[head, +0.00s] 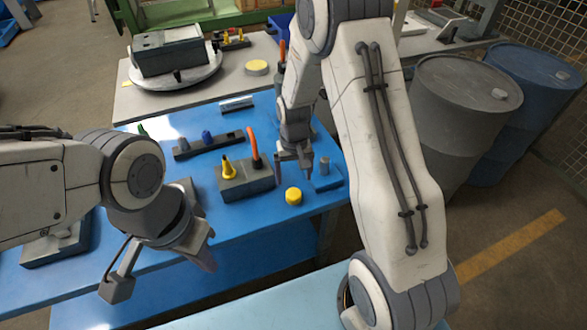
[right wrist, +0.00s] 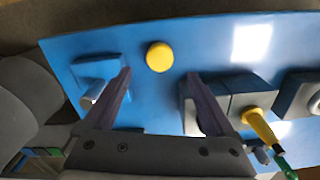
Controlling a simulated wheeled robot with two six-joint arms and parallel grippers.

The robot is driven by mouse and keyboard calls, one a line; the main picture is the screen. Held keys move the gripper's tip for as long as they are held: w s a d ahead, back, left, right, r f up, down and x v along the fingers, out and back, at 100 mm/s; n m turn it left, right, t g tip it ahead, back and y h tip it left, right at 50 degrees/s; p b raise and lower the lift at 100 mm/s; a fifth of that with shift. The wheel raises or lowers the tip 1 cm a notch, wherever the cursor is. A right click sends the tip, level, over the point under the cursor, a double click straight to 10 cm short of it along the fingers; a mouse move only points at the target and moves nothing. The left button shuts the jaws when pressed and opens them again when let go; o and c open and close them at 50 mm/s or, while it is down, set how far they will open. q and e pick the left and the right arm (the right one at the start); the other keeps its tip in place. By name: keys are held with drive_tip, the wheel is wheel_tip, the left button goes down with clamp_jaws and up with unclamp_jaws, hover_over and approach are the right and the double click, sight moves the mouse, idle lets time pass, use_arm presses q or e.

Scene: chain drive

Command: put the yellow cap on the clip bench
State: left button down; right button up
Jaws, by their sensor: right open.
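The yellow cap (head: 293,196) is a small round piece on the blue table near its front right edge. In the right wrist view the cap (right wrist: 160,57) lies just beyond the fingertips, in line with the gap between them. My right gripper (head: 294,164) is open and empty, close to the cap and apart from it; it also shows in the right wrist view (right wrist: 157,76). My left gripper (head: 160,270) is open and empty over the table's front left. I cannot tell which surface is the clip bench.
A grey block (head: 246,186) with a yellow funnel-shaped piece and an orange handle stands left of the cap. A blue block with a grey cylinder (head: 325,168) stands right of it. Behind, a grey table (head: 140,103) holds a turntable and a flat yellow disc (head: 256,67).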

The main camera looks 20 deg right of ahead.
drive_tip(key=s+a+r+n, duration=0.3)
drive_tip(key=s+a+r, duration=0.5)
drive_tip(key=r, duration=0.4)
drive_tip(key=s+a+r+n, duration=0.2)
drive_tip(key=s+a+n, duration=0.1)
drive_tip(key=s, duration=0.5)
drive_tip(key=s+a+r+n+y, duration=0.1)
drive_tip(key=s+a+r+n, duration=0.2)
drive_tip(key=s, duration=0.6)
drive_tip(key=shift+r, duration=0.2)
